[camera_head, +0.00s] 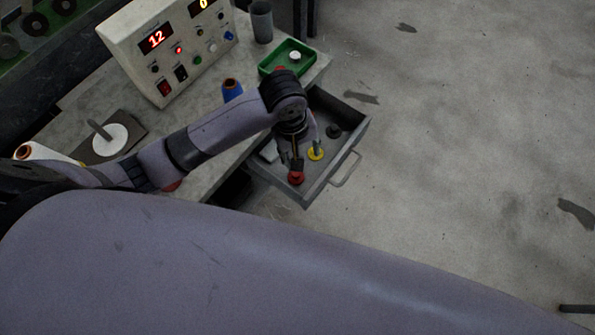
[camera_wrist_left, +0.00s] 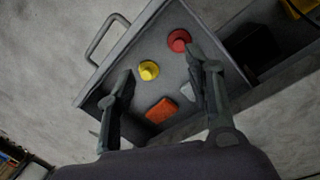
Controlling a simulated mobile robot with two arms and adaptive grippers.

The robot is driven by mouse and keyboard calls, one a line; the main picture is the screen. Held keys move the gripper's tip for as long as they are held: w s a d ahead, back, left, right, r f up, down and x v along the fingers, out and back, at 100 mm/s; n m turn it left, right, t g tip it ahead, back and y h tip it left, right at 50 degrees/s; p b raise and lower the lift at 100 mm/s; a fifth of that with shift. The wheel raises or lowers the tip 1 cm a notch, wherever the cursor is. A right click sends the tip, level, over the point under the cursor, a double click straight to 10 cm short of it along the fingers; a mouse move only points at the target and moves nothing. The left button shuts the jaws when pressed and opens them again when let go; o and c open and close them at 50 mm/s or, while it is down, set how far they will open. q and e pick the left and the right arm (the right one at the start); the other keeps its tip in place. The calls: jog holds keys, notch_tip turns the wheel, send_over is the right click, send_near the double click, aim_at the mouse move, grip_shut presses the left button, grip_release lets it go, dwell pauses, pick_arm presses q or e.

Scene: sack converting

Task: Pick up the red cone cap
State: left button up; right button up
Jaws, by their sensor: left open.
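The red cone cap (camera_head: 296,178) lies in the open drawer (camera_head: 318,190), near its front left corner. In the left wrist view the red cone cap (camera_wrist_left: 179,40) sits on the drawer floor beyond the fingertips, close to the right-hand finger. My left gripper (camera_head: 297,158) reaches down over the drawer with its fingers spread and nothing between them. In the left wrist view my left gripper (camera_wrist_left: 165,74) frames the yellow cap (camera_wrist_left: 148,70) below. My right gripper is out of view.
The drawer walls and handle (camera_head: 346,169) surround the space. The bench carries a control box (camera_head: 170,45), green tray (camera_head: 287,58) and blue spool (camera_head: 232,91).

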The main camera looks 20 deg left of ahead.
pick_arm(q)
notch_tip(320, 180, up, 2)
jog(key=w+a+n+y, duration=0.1)
jog(key=a+n, duration=0.2)
send_over(296, 175)
jog(key=w+a, duration=0.1)
jog(key=shift+g, duration=0.3)
notch_tip(296, 175, down, 12)
jog(key=shift+w+a+r, duration=0.1)
jog(key=shift+a+r, duration=0.05)
jog(key=shift+s+d+f+p, duration=0.1)
jog(key=shift+d+f, duration=0.05)
jog(key=shift+f, duration=0.75)
jog(key=shift+s+d+f+p, duration=0.1)
jog(key=shift+d+f, duration=0.05)
jog(key=shift+f, duration=0.75)
jog(key=shift+d+f+p, duration=0.1)
jog(key=shift+d+f, duration=0.05)
jog(key=shift+f, duration=0.75)
jog(key=shift+c, duration=0.2)
jog(key=c, duration=0.6)
jog(key=shift+o, duration=0.2)
jog(key=shift+r, duration=0.1)
